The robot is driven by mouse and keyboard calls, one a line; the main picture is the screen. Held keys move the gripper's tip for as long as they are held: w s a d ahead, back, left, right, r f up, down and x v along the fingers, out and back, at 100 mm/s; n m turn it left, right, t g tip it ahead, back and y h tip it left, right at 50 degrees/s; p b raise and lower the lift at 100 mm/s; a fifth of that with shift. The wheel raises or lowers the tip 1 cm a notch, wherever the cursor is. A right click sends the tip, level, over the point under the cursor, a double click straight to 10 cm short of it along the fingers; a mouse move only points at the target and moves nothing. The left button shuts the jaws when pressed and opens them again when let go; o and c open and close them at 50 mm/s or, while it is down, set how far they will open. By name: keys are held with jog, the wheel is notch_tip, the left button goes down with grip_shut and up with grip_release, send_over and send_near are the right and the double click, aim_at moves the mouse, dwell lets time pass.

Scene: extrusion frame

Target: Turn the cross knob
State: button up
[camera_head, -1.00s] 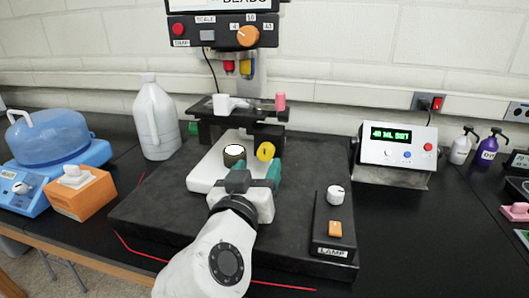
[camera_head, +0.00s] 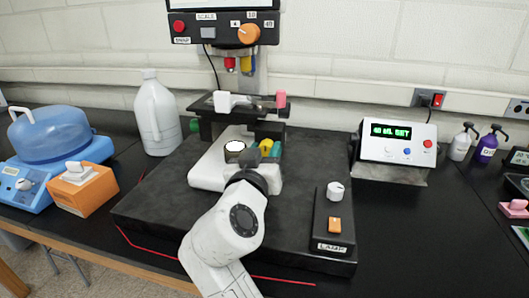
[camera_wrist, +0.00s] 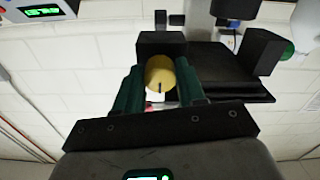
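The yellow round knob (camera_wrist: 160,76) is on the side of the white machine base (camera_head: 208,174); I take it to be the cross knob. In the wrist view it fills the gap between my gripper's two green fingers (camera_wrist: 160,92), with a small dark mark on its face. The fingers lie along both sides of it and look closed on it, though the contact edges are hard to see. In the head view my gripper (camera_head: 268,148) reaches the knob from the front and hides most of it. A dark round knob with a white face (camera_head: 235,147) is just left.
A dark stage (camera_head: 205,105) with a pink knob (camera_head: 281,98) is above and behind my gripper. A lamp box (camera_head: 333,225) stands to the right on the black slab (camera_head: 150,205). A white jug (camera_head: 155,115) and orange box (camera_head: 85,190) are left.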

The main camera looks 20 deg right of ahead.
jog(key=c, duration=0.6)
jog(key=shift+n, duration=0.3)
jog(key=n+p, duration=0.2)
jog(key=n, duration=0.1)
jog(key=shift+r+n, duration=0.15)
jog(key=shift+n, duration=0.15)
jog(key=n+p, duration=0.3)
jog(key=n, duration=0.1)
jog(key=shift+n, duration=0.3)
jog(key=n+p, duration=0.4)
jog(key=n, duration=0.1)
jog(key=shift+n+p, duration=1.05)
jog(key=shift+n, duration=0.55)
jog(key=shift+f, duration=0.2)
